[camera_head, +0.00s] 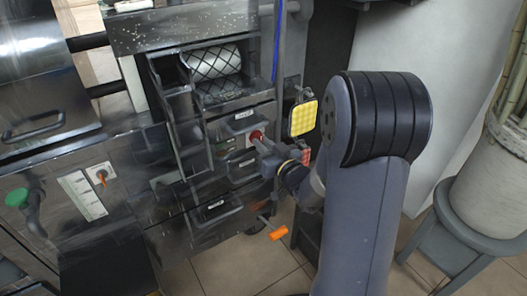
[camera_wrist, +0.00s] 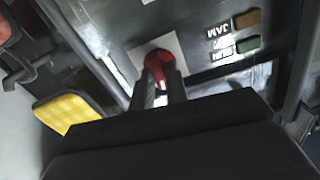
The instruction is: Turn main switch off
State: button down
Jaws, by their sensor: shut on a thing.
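The main switch is a red rotary knob (camera_wrist: 158,66) on a pale square plate (camera_wrist: 140,54) on the machine's dark front panel. In the wrist view my gripper (camera_wrist: 160,84) has both fingers around the red knob, shut on it. In the head view the red knob (camera_head: 256,135) shows as a small red spot at the tip of my gripper (camera_head: 263,143). My arm comes in from the right. The fingers hide part of the knob, and its marked setting cannot be read.
JAM (camera_wrist: 246,19) and RUN (camera_wrist: 248,44) indicators sit beside the switch. A yellow pad (camera_head: 303,118) stands close to my wrist. An orange handle (camera_head: 278,233) sticks out below. A green knob (camera_head: 17,198) is at far left. A pot on a stool (camera_head: 490,195) stands right.

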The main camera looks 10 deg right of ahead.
jog(key=shift+n+b, duration=0.45)
jog(key=shift+n, duration=0.05)
jog(key=c, duration=1.4)
grip_release()
jog(key=p+v, duration=0.2)
jog(key=v, duration=0.8)
jog(key=shift+s, duration=0.4)
jog(key=shift+d, duration=0.1)
